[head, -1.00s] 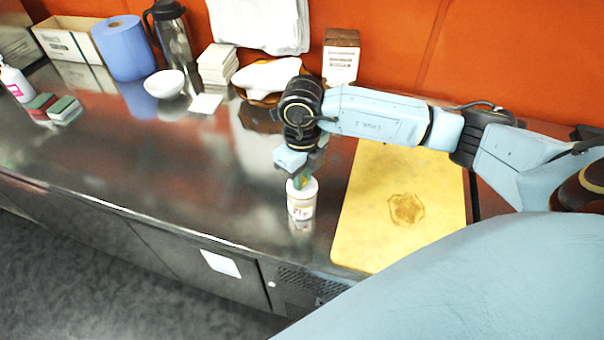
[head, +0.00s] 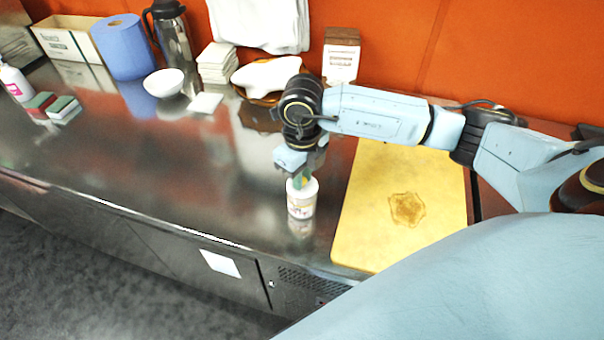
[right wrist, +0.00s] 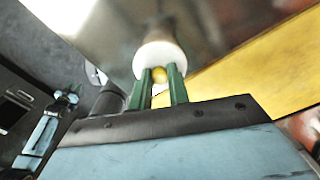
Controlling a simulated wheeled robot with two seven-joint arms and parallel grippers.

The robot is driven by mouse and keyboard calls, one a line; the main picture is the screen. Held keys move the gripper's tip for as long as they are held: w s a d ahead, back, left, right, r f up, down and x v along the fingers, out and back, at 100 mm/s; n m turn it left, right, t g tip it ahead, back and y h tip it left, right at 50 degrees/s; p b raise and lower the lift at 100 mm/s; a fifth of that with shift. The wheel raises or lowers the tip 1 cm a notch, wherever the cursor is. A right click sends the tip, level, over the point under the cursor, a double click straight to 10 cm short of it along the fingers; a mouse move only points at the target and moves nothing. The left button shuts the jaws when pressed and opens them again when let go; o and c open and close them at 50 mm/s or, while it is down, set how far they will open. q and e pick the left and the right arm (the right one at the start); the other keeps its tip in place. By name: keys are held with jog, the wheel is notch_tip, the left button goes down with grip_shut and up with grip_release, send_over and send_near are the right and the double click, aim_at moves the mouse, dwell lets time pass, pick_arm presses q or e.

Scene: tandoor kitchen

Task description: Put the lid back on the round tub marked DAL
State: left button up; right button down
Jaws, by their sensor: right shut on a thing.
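The round white tub (head: 301,205) stands upright on the steel counter, left of the yellow board; its printed marking is too small to read. My right gripper (head: 302,181) is directly above it, pointing down.
The yellow board (head: 385,215) with a brown mark lies close to the right of the tub. A white bowl (head: 164,83), blue roll (head: 124,46), flask (head: 173,35) and sponges (head: 62,109) are at the back left. The counter left of the tub is clear.

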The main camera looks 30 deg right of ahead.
jog(key=c, duration=0.8)
grip_release()
jog(key=shift+o, duration=0.2)
jog(key=shift+r, duration=0.15)
jog(key=shift+r+p, duration=2.35)
jog(key=shift+r, duration=1)
grip_shut()
jog(key=shift+f, duration=0.15)
